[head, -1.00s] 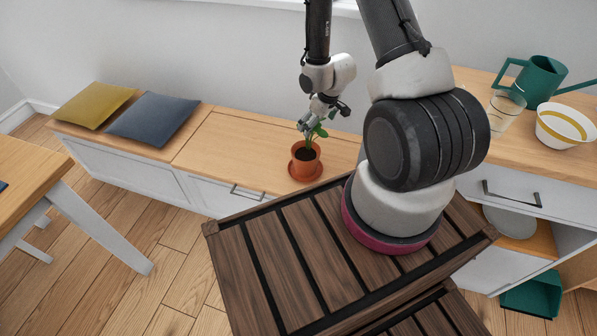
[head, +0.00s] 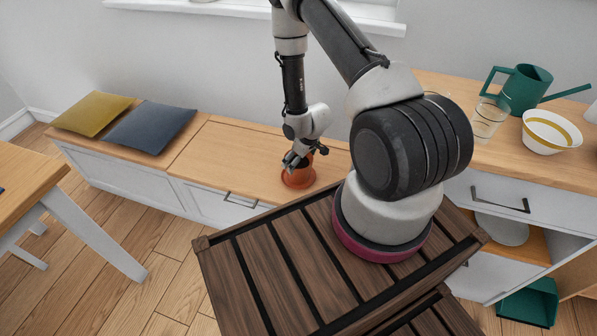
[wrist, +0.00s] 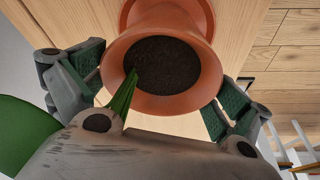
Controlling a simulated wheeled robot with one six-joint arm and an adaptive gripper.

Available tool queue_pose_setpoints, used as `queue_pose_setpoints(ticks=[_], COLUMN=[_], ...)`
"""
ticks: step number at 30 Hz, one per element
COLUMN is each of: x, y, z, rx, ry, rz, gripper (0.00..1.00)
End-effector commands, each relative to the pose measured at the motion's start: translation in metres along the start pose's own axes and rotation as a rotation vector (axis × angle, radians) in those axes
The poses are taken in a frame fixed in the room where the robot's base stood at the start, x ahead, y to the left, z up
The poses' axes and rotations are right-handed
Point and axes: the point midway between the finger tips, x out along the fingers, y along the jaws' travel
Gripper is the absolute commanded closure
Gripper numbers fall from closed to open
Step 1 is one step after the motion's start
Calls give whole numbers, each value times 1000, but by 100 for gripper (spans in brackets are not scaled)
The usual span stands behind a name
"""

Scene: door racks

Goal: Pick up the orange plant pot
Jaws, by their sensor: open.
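The orange plant pot (head: 299,178) stands upright on the wooden bench top, partly covered by my gripper (head: 294,161). In the wrist view the pot (wrist: 182,22) is seen from above, with dark soil (wrist: 160,65) inside. Green leaves (wrist: 122,97) rise from the soil towards my gripper's palm. My gripper (wrist: 157,85) is open, with one green-padded finger on each side of the pot's rim. I cannot tell whether either finger touches the pot. An orange saucer shows at the pot's base in the earlier head view and is mostly hidden now.
A yellow cushion (head: 92,115) and a blue-grey cushion (head: 150,127) lie on the bench's left part. A dark slatted wooden crate (head: 292,262) is in front of the bench. On the right counter stand a glass (head: 488,120), a green watering can (head: 522,88) and a bowl (head: 551,131).

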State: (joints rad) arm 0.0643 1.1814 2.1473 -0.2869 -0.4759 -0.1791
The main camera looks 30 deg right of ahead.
Motion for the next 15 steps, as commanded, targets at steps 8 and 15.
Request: queue_pose_setpoints(ticks=[8,15], x=[0,-1], y=[0,0], z=[0,0], rx=[0,0], ry=[-1,1], rz=[0,0], gripper=[36,78])
